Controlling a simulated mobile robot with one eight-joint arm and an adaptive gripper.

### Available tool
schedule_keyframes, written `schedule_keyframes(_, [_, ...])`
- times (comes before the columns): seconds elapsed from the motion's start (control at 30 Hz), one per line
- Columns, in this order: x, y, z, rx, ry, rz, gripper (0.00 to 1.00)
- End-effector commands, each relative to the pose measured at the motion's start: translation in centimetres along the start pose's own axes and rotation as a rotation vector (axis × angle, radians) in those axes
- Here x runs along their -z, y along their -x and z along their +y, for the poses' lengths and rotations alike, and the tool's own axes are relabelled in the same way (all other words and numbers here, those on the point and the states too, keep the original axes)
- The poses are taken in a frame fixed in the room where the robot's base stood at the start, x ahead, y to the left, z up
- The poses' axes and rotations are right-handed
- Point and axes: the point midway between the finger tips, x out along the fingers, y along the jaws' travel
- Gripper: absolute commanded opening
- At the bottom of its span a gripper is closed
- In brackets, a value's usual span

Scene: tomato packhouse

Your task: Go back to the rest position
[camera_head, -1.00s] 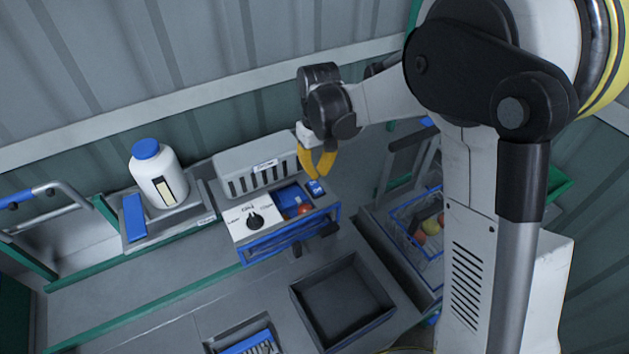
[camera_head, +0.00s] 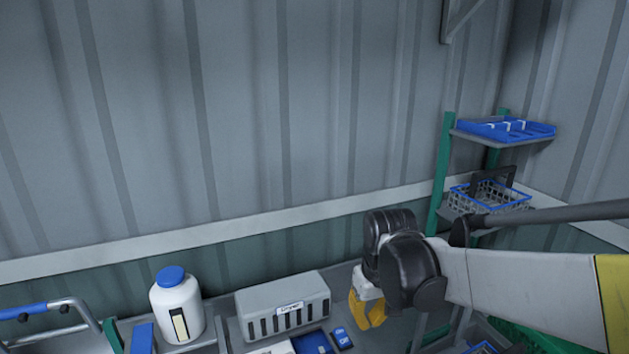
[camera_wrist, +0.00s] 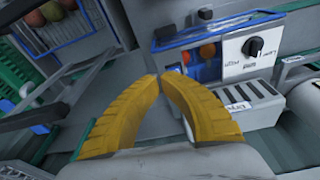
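My gripper (camera_head: 367,322) hangs fingers down at the lower middle right of the head view, in front of the wall and beside the grey slotted box. Its two yellow fingers also show large in the wrist view (camera_wrist: 165,76). Their tips nearly meet, with a thin gap and no object between them. The gripper is shut and empty. My forearm runs from the wrist to the right edge of the head view.
A white bottle with blue cap (camera_head: 177,307) and the grey slotted box (camera_head: 285,305) stand on the bench. A dial panel (camera_wrist: 247,48) shows in the wrist view. A rack holds a blue tray (camera_head: 505,129) and a wire basket (camera_head: 490,198). The wall above is clear.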

Motion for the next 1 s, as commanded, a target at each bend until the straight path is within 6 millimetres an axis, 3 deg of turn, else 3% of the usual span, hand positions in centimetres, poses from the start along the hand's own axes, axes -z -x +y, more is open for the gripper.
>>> schedule_keyframes(0.03, [-1.8,-0.1,0.4,-0.007,-0.024,0.033,0.00])
schedule_keyframes(0.3, [-9.3,1.1,1.9,-0.044,-0.139,0.217,0.00])
schedule_keyframes(0.6, [-16.0,-1.1,2.5,-0.077,-0.239,0.381,0.00])
schedule_keyframes(0.8, [-17.8,-2.0,2.6,-0.087,-0.268,0.433,0.00])
schedule_keyframes(1.0, [-18.0,-2.1,2.6,-0.089,-0.272,0.439,0.00])
